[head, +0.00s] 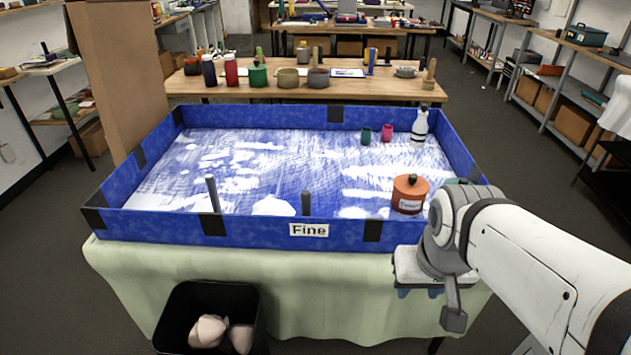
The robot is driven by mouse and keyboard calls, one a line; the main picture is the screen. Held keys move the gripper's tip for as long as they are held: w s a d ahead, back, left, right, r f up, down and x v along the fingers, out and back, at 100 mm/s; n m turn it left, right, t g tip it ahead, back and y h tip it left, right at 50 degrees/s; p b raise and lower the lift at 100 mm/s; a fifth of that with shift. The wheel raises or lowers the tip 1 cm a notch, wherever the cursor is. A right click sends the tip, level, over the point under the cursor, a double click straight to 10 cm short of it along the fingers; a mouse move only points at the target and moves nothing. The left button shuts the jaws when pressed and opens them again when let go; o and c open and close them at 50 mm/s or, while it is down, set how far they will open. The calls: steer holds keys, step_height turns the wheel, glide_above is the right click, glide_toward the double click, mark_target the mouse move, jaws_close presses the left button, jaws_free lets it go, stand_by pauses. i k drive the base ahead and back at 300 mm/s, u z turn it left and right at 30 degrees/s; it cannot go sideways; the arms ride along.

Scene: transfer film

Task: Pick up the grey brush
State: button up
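Two upright handles show inside the blue-walled tray (260,228) labelled "Fine", behind its front wall. The left one is a mid-grey handle (212,193), which looks like the grey brush. The other is a shorter, darker grey handle (306,203) near the middle. The front wall hides the lower ends of both, so I cannot see any bristles. My gripper (419,293) hangs at the right, in front of the tray's front wall and well away from both handles. Its two blue fingertips are apart, with nothing seen between them.
An orange lidded pot (409,196), a white bottle (419,128), a teal cup (366,136) and a pink cup (387,133) stand in the tray's right part. A black bin (180,310) is below the front. The tray's left side is clear.

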mark_target(306, 205)
steer(key=u, duration=1.2)
steer(key=k, duration=1.3)
steer(key=z, duration=1.1)
steer(key=i, duration=1)
steer(key=z, duration=0.1)
